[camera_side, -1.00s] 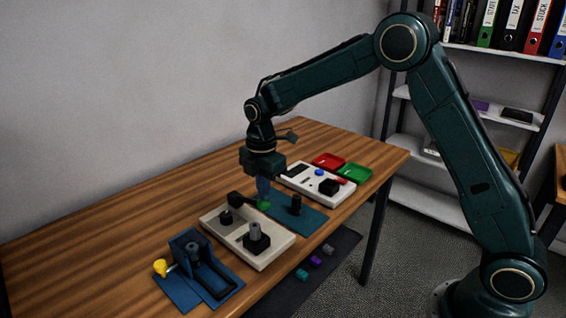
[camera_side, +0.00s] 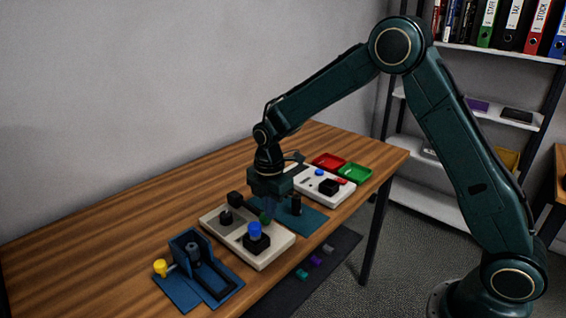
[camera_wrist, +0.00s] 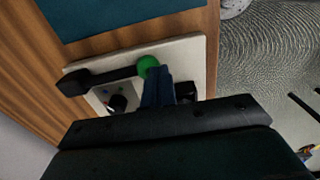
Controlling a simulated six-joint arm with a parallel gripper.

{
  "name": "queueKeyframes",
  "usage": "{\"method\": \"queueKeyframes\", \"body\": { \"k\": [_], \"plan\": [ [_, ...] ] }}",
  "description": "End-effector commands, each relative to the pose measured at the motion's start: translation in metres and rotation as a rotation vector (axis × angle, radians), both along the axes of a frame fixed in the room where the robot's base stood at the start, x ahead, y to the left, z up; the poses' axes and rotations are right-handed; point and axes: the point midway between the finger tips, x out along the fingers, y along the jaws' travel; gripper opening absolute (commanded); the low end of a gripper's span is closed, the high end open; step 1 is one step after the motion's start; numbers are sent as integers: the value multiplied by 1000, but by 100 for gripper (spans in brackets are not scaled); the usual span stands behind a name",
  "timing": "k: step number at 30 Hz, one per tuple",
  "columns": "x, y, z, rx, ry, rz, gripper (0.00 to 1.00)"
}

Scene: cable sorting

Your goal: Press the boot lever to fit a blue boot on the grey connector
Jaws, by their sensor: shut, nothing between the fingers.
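The boot lever (camera_side: 247,206) is a dark arm with a green knob (camera_side: 265,217) at its end, on the beige station plate (camera_side: 272,258). The grey connector stands upright in a black holder (camera_side: 258,245) and now has a blue boot (camera_side: 255,229) on top. My gripper (camera_side: 270,212) is shut and empty, its fingertips at the green knob. In the wrist view, the closed blue fingers (camera_wrist: 158,90) are right against the green knob (camera_wrist: 148,66), with the lever (camera_wrist: 98,80) running left. The connector is hidden there behind the fingers.
A blue fixture with a yellow knob (camera_side: 160,267) stands at the front left. A blue mat (camera_side: 312,219) with a black post lies behind the plate. A white tester panel (camera_side: 335,193) and red and green trays (camera_side: 354,173) are farther back. The left of the table is bare.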

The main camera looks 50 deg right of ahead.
Motion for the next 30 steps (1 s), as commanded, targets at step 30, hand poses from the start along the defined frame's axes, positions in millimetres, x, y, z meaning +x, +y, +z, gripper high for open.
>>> {"method": "queueKeyframes", "body": {
  "k": [30],
  "plan": [
    [-38,0,101,0,-3,0,0]
  ]
}}
